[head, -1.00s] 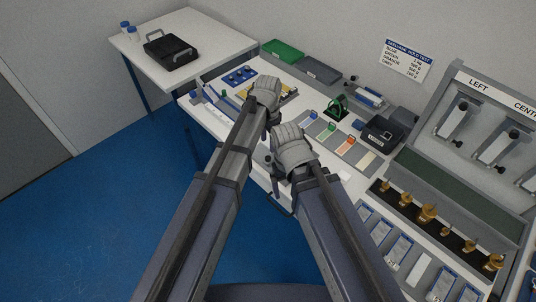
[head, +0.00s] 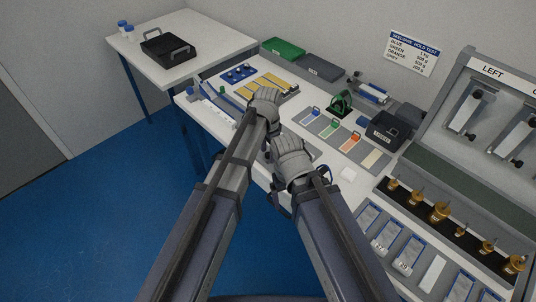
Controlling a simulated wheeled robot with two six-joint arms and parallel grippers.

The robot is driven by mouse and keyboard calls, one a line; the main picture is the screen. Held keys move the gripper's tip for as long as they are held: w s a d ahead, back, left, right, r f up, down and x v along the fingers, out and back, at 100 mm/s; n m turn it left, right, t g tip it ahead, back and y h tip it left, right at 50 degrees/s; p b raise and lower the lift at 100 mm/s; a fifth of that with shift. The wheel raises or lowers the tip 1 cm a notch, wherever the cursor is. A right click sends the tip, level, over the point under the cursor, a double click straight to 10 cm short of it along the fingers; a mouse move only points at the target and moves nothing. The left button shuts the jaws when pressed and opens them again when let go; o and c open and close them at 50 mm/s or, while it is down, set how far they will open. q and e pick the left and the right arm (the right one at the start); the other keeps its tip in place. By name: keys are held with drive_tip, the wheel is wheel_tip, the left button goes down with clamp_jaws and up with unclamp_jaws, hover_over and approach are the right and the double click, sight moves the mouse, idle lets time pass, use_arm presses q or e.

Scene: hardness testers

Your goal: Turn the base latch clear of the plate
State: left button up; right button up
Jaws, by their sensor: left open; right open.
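I cannot make out the base latch or tell which piece is its plate. A low white and blue device (head: 213,104) with a green part stands at the table's left end. A grey tray with yellow strips (head: 279,82) lies behind my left gripper. My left gripper (head: 266,95) is open over the table in front of this tray, right of the device. My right gripper (head: 291,148) is open, lower and nearer the table's front edge. Both sets of fingertips are largely hidden by the grey gripper bodies, so contact cannot be told.
A blue block with knobs (head: 239,74), a green tray (head: 284,47) and a grey tray (head: 320,67) stand behind. Coloured plates (head: 328,130), a black box (head: 388,130) and brass weights (head: 440,211) lie to the right. A side table (head: 185,68) holds a black tray (head: 168,45).

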use_arm(q)
clamp_jaws()
idle(0.4)
